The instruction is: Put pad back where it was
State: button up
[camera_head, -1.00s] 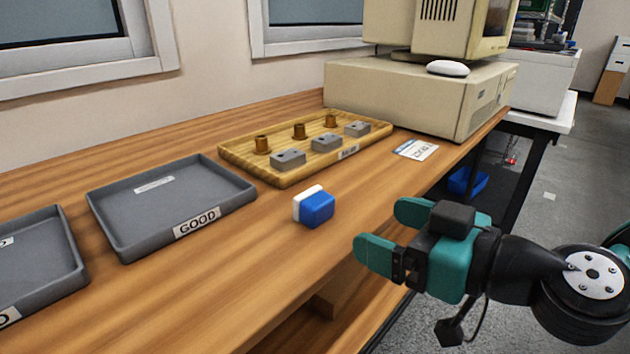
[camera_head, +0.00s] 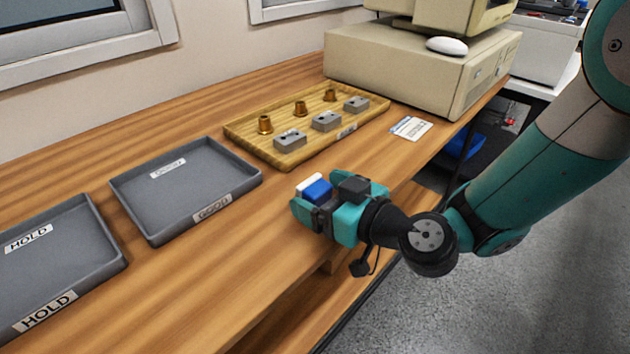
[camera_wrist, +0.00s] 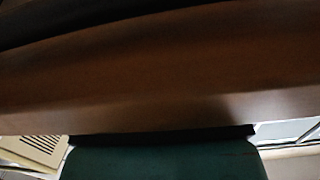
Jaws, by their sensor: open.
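The pad (camera_head: 318,191) is a small blue and white block on the wooden bench, right of the GOOD tray and in front of the wooden tray. My gripper (camera_head: 322,197) is open at the pad, with one teal finger on its near left side and the other on its far right side. The pad's lower part is hidden by the gripper, and I cannot tell whether the fingers touch it. In the wrist view a close brown surface fills most of the picture, and the pad cannot be made out there.
The grey GOOD tray (camera_head: 232,204) and HOLD tray (camera_head: 112,262) lie to the left. A wooden tray (camera_head: 247,143) holds grey blocks and brass bushings. A card (camera_head: 411,128) lies before the beige computer (camera_head: 430,75). Bare bench (camera_head: 230,270) shows in front of the trays.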

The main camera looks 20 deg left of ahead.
jog(key=shift+w+a+f, duration=0.15)
jog(key=shift+w+a, duration=0.05)
jog(key=shift+a, duration=0.15)
jog(key=shift+c, duration=0.4)
jog(key=c, duration=1)
